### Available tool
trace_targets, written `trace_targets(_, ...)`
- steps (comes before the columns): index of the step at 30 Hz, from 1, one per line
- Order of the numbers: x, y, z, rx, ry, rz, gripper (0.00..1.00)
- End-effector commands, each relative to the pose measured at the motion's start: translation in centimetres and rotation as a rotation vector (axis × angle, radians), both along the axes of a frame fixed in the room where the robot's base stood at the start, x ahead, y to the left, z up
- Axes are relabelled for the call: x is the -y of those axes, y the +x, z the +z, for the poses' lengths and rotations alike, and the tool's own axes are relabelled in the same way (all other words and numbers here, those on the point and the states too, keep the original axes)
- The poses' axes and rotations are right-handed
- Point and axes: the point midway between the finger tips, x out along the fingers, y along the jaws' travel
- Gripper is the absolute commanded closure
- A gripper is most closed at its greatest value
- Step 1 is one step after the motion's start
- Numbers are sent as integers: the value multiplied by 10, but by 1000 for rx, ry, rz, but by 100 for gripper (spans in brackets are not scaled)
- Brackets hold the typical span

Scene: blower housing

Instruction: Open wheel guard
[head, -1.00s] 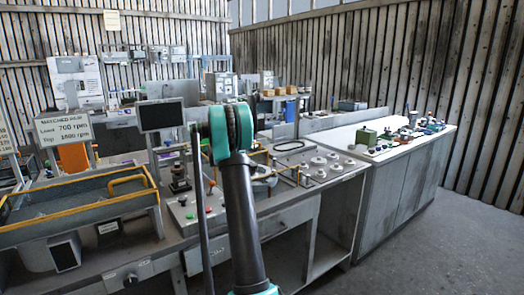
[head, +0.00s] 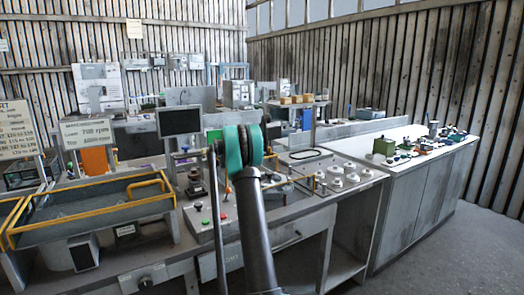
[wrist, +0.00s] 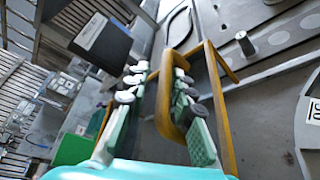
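In the wrist view a yellow guard frame (wrist: 222,108) with a thick rounded yellow handle (wrist: 166,105) fills the middle. I take this to be the wheel guard; no label shows. My gripper (wrist: 160,105) has its two pale green fingers with dark and light pads apart. The handle lies between them, nearer the right finger, with a gap to the left finger. Contact with the right finger cannot be told. In the head view my arm hides the gripper and most of this guard; only bits of yellow frame (head: 283,186) show beside it.
A dark monitor (head: 180,120) stands left of my arm, also close in the wrist view (wrist: 102,42). A yellow-railed tray (head: 95,200) is at the left. White knobs (head: 335,172) sit on the bench at the right. Grey floor (head: 430,265) is free at the lower right.

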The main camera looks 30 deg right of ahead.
Motion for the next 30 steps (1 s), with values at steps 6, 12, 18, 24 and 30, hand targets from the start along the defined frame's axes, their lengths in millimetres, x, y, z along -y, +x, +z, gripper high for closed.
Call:
trace_targets(6,1,-2,0,0,1,-4,68)
trace_targets(12,-4,-4,1,0,1,-4,68)
trace_targets(18,-31,-16,8,-2,0,-2,68)
trace_targets(24,-69,-32,16,0,0,-1,68)
trace_targets(30,-96,-43,23,-1,0,-3,68)
